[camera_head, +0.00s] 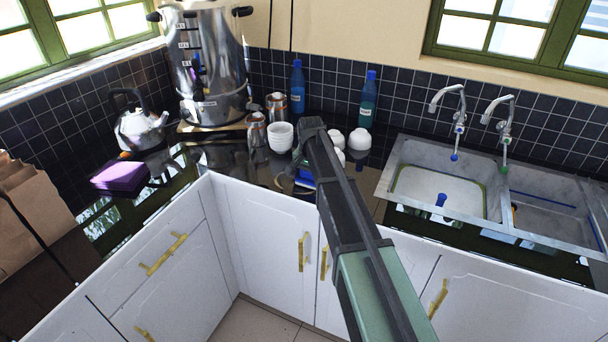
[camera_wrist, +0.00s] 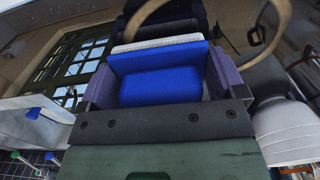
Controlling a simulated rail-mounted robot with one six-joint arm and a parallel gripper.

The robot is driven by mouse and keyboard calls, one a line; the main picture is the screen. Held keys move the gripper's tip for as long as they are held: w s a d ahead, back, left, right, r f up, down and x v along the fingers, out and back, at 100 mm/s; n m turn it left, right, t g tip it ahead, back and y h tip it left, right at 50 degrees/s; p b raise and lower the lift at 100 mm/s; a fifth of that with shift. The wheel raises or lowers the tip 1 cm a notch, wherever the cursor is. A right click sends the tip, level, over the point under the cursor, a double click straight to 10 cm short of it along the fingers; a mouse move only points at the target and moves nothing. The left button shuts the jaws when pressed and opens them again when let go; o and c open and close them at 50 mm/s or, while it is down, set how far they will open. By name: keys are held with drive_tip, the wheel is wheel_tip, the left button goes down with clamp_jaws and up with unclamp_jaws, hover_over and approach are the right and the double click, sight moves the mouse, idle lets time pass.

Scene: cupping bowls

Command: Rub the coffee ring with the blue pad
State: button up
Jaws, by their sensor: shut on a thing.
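The blue pad (camera_wrist: 160,86) sits between the two fingers of my gripper (camera_wrist: 160,80), which is shut on it; a white layer shows along its far edge. In the head view a bit of the pad's blue (camera_head: 303,178) shows beside my arm, low at the dark counter. The coffee ring (camera_wrist: 135,22) is a brown curved band at the top of the wrist view, beyond the pad. Part of the ring is hidden by my gripper. I cannot tell whether the pad touches the counter.
A stack of white bowls (camera_head: 280,137) and metal mugs (camera_head: 257,130) stand behind the pad. Another white bowl (camera_head: 359,139) stands right of my arm. Blue-capped bottles (camera_head: 368,103) are at the back. The sink (camera_head: 400,170) lies right; purple cloths (camera_head: 119,176) lie left.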

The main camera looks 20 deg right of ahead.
sight(279, 179)
drive_tip(key=shift+s+d, duration=0.6)
drive_tip(key=shift+d, duration=0.05)
drive_tip(key=shift+w+a, duration=1.35)
drive_tip(key=shift+a, duration=0.2)
drive_tip(key=shift+w+a, duration=1.35)
drive_tip(key=shift+a, duration=0.25)
drive_tip(key=shift+w+a, duration=1.35)
drive_tip(key=shift+a, duration=0.2)
wheel_tip(279, 179, up, 8)
drive_tip(key=p, duration=0.7)
drive_tip(key=shift+f, duration=0.25)
drive_tip(key=shift+a+f, duration=0.1)
drive_tip(key=f+b, duration=0.4)
drive_tip(key=s+a+f+b, duration=0.1)
drive_tip(key=f, duration=0.1)
drive_tip(key=shift+b, duration=0.4)
drive_tip(key=shift+d, duration=0.1)
drive_tip(key=shift+f+b, duration=0.95)
drive_tip(key=shift+f, duration=0.05)
